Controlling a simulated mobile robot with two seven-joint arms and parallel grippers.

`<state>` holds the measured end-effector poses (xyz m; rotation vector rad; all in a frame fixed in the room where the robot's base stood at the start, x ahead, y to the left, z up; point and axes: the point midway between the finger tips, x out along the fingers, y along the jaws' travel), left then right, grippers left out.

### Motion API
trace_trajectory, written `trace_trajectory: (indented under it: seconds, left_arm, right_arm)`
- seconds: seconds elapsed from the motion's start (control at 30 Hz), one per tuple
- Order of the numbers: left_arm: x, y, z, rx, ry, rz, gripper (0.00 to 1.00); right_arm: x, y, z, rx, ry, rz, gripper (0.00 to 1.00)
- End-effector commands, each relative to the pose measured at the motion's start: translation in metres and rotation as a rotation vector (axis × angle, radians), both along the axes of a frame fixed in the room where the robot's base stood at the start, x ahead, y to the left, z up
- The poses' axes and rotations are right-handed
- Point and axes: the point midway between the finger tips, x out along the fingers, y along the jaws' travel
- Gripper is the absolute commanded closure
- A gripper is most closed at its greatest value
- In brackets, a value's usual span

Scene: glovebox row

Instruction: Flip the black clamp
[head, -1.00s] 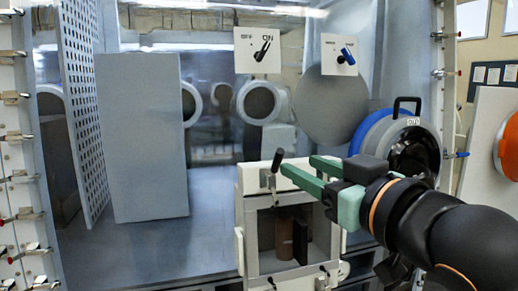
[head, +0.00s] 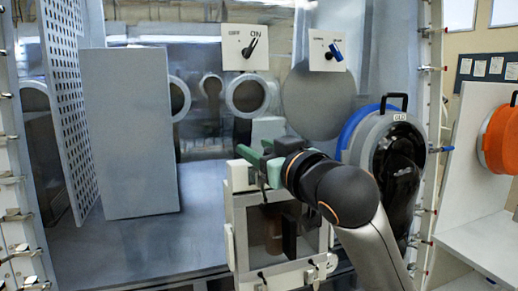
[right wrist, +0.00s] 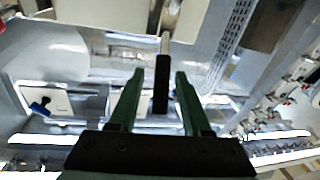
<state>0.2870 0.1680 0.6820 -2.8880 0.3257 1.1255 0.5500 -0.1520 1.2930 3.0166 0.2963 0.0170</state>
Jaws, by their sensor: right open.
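The black clamp (right wrist: 161,88) shows in the right wrist view as a black handle on a metal rod, lying between the two green fingers of my right gripper (right wrist: 159,78). The fingers are open, with a visible gap on each side of the handle. In the head view, my right gripper (head: 254,161) is at the top of the white box frame (head: 240,232), and the clamp is hidden behind its fingers and wrist. My left gripper is not in view.
Smaller black clamps (head: 262,277) sit along the frame's lower edge. A grey panel (head: 128,130) stands at left inside the glovebox. A round blue-rimmed port (head: 365,130) with a black handle is at right. Switch plates (head: 246,47) hang above.

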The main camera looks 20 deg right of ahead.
Motion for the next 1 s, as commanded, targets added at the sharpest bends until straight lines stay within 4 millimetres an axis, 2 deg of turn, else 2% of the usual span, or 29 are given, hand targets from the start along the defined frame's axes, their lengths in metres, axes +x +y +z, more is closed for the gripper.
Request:
trace_trajectory:
  seconds: [0.07, 0.47, 1.0]
  left_arm:
    - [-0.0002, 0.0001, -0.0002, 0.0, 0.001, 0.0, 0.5]
    - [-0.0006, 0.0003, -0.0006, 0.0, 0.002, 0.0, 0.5]
    - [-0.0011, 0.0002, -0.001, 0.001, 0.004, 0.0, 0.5]
  right_arm:
    - [-0.0002, 0.0001, 0.0001, 0.0, 0.0, 0.0, 0.55]
    - [-0.0004, -0.0001, 0.0, 0.0, 0.0, 0.0, 1.0]
    - [-0.0004, -0.0003, -0.0001, 0.0, 0.001, 0.0, 1.0]
